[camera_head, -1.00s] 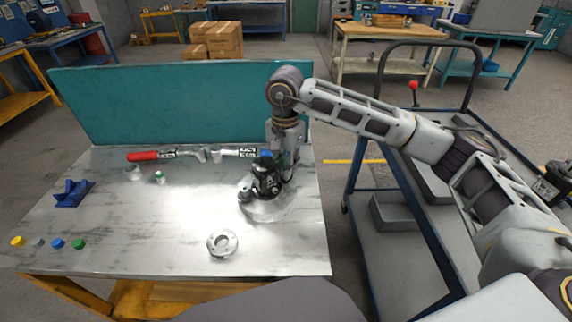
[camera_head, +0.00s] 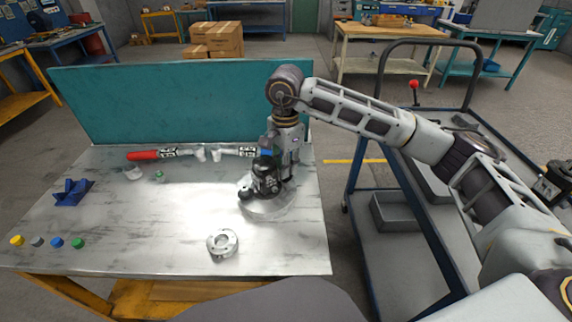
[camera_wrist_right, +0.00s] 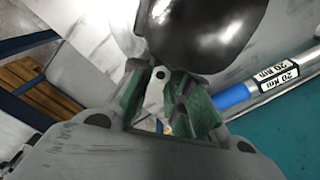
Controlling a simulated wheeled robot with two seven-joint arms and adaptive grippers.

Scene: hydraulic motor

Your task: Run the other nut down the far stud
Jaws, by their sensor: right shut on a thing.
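The black hydraulic motor (camera_head: 266,180) stands upright on a round pale metal base (camera_head: 268,209) at the right part of the bench. My right gripper (camera_head: 288,178) points down at the motor's far right side, close to its body. In the right wrist view the green-padded fingers (camera_wrist_right: 168,102) are closed in beside the dark motor body (camera_wrist_right: 200,25). A pale flange ear with a hole (camera_wrist_right: 157,80) shows between them. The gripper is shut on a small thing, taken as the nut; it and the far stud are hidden. My left gripper is out of view.
A loose flange ring (camera_head: 222,243) lies at the front. A red-handled wrench (camera_head: 145,156) and a second wrench (camera_head: 235,152) lie along the back, before the teal panel (camera_head: 170,100). A blue part (camera_head: 72,192) and several caps (camera_head: 57,243) are at left. The bench middle is clear.

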